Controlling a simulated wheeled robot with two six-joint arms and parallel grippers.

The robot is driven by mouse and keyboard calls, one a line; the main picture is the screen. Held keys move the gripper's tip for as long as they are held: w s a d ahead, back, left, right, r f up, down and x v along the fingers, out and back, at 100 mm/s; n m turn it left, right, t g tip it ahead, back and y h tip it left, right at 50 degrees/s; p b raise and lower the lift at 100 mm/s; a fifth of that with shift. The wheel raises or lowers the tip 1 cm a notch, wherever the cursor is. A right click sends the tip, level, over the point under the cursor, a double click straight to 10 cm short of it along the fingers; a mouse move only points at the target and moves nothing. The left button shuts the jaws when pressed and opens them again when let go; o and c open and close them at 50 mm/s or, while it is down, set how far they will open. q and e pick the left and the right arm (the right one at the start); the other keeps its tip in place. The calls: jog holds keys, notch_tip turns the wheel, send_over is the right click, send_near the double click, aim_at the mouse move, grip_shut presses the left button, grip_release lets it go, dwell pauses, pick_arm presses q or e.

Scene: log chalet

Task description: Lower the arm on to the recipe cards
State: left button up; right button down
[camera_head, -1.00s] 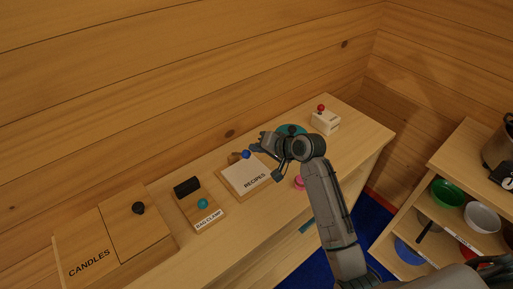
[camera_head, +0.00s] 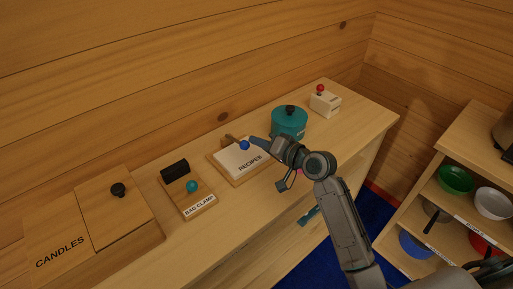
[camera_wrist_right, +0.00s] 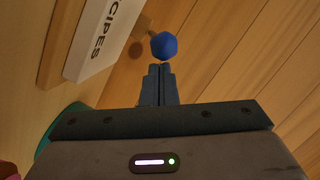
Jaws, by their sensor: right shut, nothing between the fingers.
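The recipe cards (camera_head: 238,160) are a white stack labelled RECIPES on a wooden board (camera_head: 238,182) on the counter. A short wooden arm with a blue ball (camera_head: 244,145) at its end stands at the back of the stack; the arm looks raised. My right gripper (camera_head: 254,140) is shut and empty, its fingertips close by the blue ball. In the right wrist view the shut fingertips (camera_wrist_right: 158,68) point at the blue ball (camera_wrist_right: 163,46), and the card stack (camera_wrist_right: 95,40) is at upper left. Whether fingers and ball touch is unclear. My left gripper is not in view.
A teal pot (camera_head: 288,122) and a white box with a red knob (camera_head: 325,101) stand right of the cards. The bag clamp board (camera_head: 205,203) and candles box (camera_head: 65,245) lie to the left. A shelf with bowls (camera_head: 456,180) is at right. A log wall runs behind.

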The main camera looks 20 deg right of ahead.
jog(key=shift+s+d+f+t+y+b, duration=0.15)
jog(key=shift+f+t+y+b, duration=0.2)
jog(key=shift+f+b, duration=0.55)
jog(key=shift+f, duration=0.1)
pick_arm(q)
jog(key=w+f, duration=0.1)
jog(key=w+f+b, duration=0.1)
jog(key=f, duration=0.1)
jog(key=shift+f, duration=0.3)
pick_arm(e)
jog(key=shift+s+f, duration=0.1)
jog(key=shift+f, duration=0.15)
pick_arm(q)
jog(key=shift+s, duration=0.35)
